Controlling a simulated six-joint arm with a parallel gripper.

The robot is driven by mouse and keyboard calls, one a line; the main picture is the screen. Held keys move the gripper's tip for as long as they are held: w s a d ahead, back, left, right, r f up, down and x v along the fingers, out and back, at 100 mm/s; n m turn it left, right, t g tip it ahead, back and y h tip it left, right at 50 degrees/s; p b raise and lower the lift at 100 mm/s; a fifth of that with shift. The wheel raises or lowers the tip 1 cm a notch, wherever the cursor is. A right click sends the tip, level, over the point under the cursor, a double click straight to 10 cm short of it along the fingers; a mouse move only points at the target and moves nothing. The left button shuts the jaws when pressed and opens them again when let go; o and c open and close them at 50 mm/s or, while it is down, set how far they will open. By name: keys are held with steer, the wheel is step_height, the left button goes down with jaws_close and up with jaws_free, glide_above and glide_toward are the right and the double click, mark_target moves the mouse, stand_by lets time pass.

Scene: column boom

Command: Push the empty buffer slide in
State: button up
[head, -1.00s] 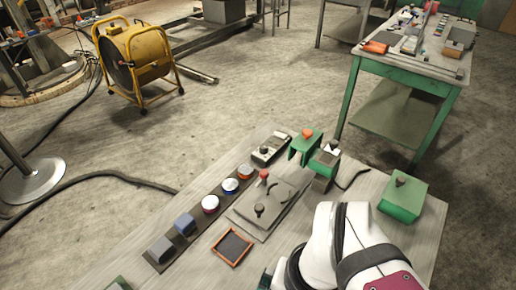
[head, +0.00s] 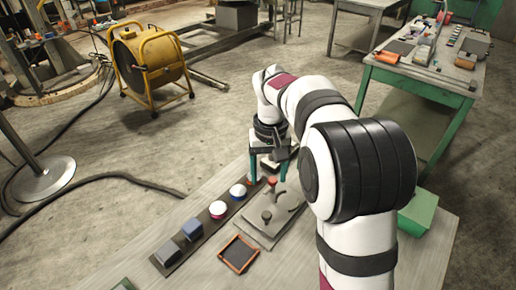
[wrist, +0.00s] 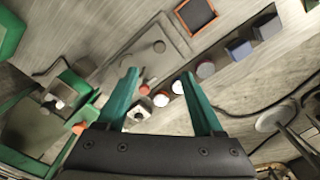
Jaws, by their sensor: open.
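My gripper (head: 267,174) is open, with its two green fingers pointing down over the far end of the workbench. It is beyond a grey plate (head: 262,228) that carries a red-topped knob and a dark knob. In the wrist view the open fingers (wrist: 159,73) straddle small round caps and an orange knob (wrist: 144,90); nothing is visibly gripped. Green housings (wrist: 72,88) with pale and orange tops lie left of the fingers there. I cannot tell which part is the empty buffer slide; my arm hides much of the far bench in the head view.
A dark strip (head: 207,232) holds round caps and blue and grey blocks. An orange-framed tray (head: 238,254) lies beside the plate. A green box (head: 417,213) is right of my arm. A yellow fan (head: 150,62) and a green-framed table (head: 425,78) stand beyond.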

mark_target(267, 214)
step_height(267, 214, down, 16)
steer(key=shift+w+r, duration=0.1)
steer(key=shift+w, duration=0.05)
jaws_close()
stand_by(0.3)
stand_by(1.1)
